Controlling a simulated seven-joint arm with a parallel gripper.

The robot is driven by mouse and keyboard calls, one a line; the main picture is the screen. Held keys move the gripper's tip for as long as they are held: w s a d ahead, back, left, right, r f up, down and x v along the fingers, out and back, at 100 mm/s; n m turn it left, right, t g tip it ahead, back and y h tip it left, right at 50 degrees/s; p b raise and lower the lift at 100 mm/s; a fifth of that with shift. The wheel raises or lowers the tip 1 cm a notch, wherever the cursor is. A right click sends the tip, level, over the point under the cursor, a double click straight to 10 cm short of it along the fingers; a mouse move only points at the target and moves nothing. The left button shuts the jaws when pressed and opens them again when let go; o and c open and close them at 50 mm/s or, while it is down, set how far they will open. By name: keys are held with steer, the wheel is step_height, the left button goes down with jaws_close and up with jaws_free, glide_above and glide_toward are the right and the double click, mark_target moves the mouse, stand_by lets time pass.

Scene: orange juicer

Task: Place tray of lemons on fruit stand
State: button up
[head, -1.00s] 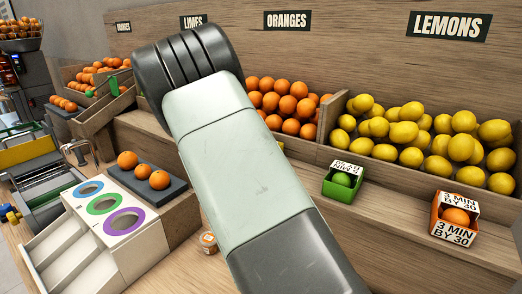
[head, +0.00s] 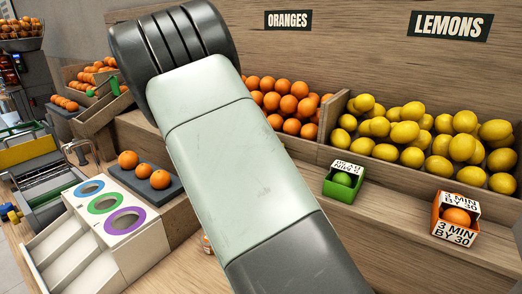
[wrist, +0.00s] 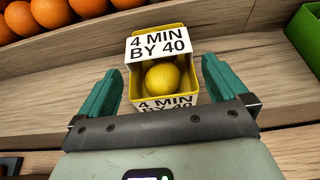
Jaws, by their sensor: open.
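A small yellow box (wrist: 178,40) with white "4 MIN BY 40" labels holds one lemon (wrist: 162,76) in the wrist view. It stands on the wooden shelf in front of my gripper (wrist: 160,75). My gripper's two teal fingers are open, one to the left and one to the right of the box, with visible gaps; I cannot tell how far in front of them the box is. In the head view my arm hides the gripper and this box. A bin of loose lemons (head: 461,148) sits under the LEMONS sign (head: 450,25) at the right.
A green box (head: 343,182) with a lime and an orange box (head: 454,220) stand on the shelf to the right. Oranges (head: 290,104) fill the bin behind. A dark tray (head: 172,188) of oranges and a white panel with coloured rings (head: 105,204) are at the left.

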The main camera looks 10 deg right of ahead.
steer(key=v, duration=0.7)
steer(key=s+d+r+m+g+y, duration=0.25)
steer(key=s+d+r+m, duration=0.25)
steer(key=s+m, duration=0.4)
steer(key=s+d+r+m+g+y, duration=0.1)
steer(key=s+d+r+m+g, duration=0.35)
steer(key=s, duration=0.65)
steer(key=s+a+r+m+t+y, duration=0.1)
steer(key=s+a+m+y, duration=0.1)
steer(key=s+m, duration=0.4)
steer(key=s+a+r+m+t+y, duration=0.2)
steer(key=s+m, duration=0.5)
steer(key=s, duration=0.4)
steer(key=shift+s+a+r+y, duration=0.2)
steer(key=shift+a+y, duration=0.3)
steer(key=shift+y, duration=0.55)
